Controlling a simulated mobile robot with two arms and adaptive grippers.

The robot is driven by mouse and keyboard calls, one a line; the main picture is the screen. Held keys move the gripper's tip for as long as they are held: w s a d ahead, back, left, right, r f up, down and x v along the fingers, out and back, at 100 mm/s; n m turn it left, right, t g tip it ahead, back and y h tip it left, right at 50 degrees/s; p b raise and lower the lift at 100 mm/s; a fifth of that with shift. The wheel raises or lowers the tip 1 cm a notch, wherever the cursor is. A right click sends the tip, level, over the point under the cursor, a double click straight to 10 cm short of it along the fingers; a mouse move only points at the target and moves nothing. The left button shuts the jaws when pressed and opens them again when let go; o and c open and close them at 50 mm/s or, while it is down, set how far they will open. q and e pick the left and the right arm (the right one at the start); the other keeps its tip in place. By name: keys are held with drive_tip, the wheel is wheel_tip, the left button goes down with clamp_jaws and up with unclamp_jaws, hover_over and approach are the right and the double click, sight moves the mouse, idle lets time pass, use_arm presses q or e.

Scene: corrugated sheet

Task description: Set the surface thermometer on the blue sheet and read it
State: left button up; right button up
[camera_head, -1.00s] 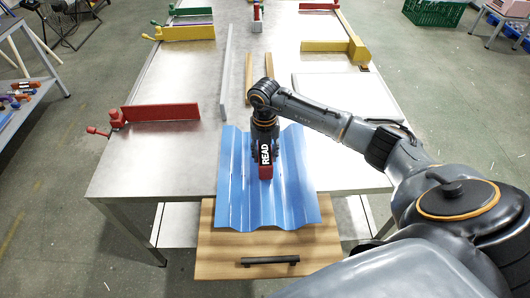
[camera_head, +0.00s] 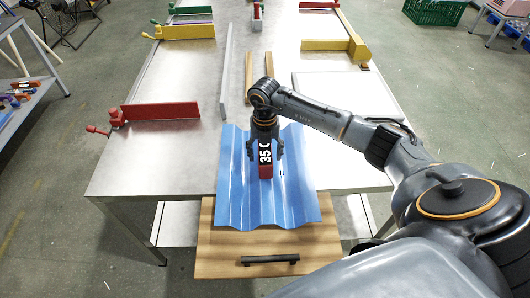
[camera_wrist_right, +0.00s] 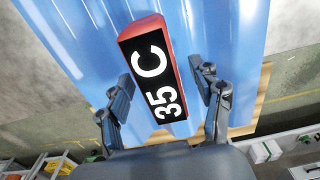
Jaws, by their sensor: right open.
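The surface thermometer (camera_head: 265,166) is a small red block with a black display, and it stands on the blue sheet (camera_head: 242,200). In the right wrist view the thermometer (camera_wrist_right: 153,68) shows "35 C" in white. The blue corrugated sheet also fills much of that view (camera_wrist_right: 75,45). My right gripper (camera_head: 265,152) is over the thermometer. In the wrist view its two fingers (camera_wrist_right: 162,88) are spread, one on each side of the thermometer, with gaps between. My left gripper is not in view.
The sheet lies on the metal table (camera_head: 180,160) and overhangs a wooden drawer front (camera_head: 225,255) with a black handle. Red (camera_head: 160,112) and yellow clamp bars stand on the table. A grey bar (camera_head: 226,70) and wooden strips lie behind the sheet. A white panel is at right.

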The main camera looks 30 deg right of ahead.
sight(265, 151)
wheel_tip(265, 151, up, 12)
drive_tip(key=shift+w, duration=0.15)
idle(0.3)
